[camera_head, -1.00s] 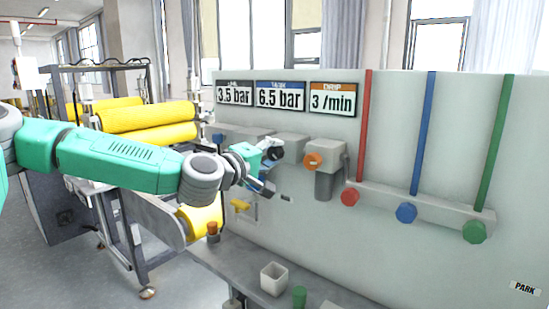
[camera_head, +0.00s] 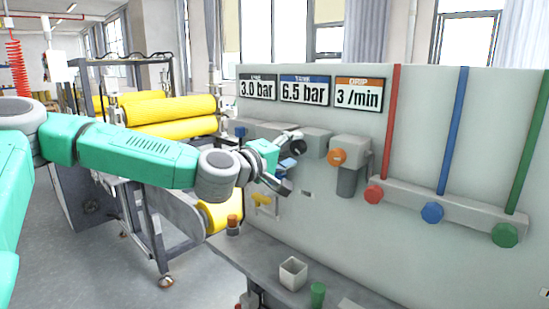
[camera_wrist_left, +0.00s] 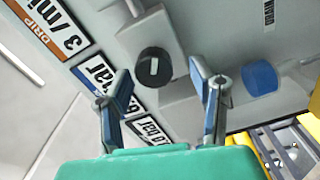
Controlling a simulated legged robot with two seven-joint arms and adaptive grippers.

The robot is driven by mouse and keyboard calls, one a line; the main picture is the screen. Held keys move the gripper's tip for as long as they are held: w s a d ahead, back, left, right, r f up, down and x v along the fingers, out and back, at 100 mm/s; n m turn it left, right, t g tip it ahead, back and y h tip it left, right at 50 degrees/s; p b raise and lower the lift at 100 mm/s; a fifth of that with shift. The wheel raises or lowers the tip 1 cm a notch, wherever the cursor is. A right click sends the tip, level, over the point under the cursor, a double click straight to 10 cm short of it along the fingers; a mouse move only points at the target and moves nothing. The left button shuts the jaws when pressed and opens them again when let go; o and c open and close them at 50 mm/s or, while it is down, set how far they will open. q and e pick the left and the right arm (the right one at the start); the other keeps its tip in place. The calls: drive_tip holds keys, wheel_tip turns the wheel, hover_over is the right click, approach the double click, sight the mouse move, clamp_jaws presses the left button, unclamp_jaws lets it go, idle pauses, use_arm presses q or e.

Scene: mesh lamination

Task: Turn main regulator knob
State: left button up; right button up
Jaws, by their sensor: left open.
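A black round knob (camera_head: 298,147) sits on a grey regulator block on the panel, below the displays, partly covered by my gripper in the head view. In the left wrist view the black knob (camera_wrist_left: 154,67) shows a pale mark on its face. My left gripper (camera_head: 290,163) is open at the knob; in the left wrist view its two blue-padded fingers (camera_wrist_left: 160,78) spread either side, with the knob between and beyond them. Contact cannot be told. The left display (camera_head: 258,88) reads 3.0 bar, the middle one (camera_head: 305,90) 6.5 bar. My right gripper is not in view.
A blue knob (camera_head: 241,131) lies left of the black one, an orange knob (camera_head: 337,157) right. Red, blue and green valve knobs (camera_head: 432,212) stand further right. A white cup (camera_head: 293,273) and green cylinder (camera_head: 318,294) stand on the ledge below. Yellow rollers (camera_head: 170,107) are left.

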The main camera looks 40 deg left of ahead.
use_arm(q)
drive_tip(key=s, duration=1)
drive_tip(key=shift+s+a, duration=0.3)
drive_tip(key=shift+a, duration=0.15)
drive_tip(key=shift+a+f, duration=0.1)
drive_tip(key=shift+f, duration=0.1)
drive_tip(key=s+d+f+m+g+b, duration=0.1)
drive_tip(key=s+d+f+m+g, duration=0.15)
drive_tip(key=f, duration=0.75)
drive_tip(key=s+d+f+m+g+h+b, duration=0.1)
drive_tip(key=s+d+f+m+g, duration=0.2)
drive_tip(key=f, duration=0.8)
drive_tip(key=s+d+f+m+g+b, duration=0.1)
drive_tip(key=d+f+m+g+b, duration=0.2)
drive_tip(key=f, duration=0.7)
drive_tip(key=s+d+f+m+g+y+b, duration=0.1)
drive_tip(key=s+f+m+g, duration=0.5)
drive_tip(key=s+f, duration=1.4)
drive_tip(key=d+f+g+y, duration=0.1)
drive_tip(key=g, duration=0.2)
drive_tip(key=shift+s+d, duration=0.3)
drive_tip(key=shift+s, duration=0.05)
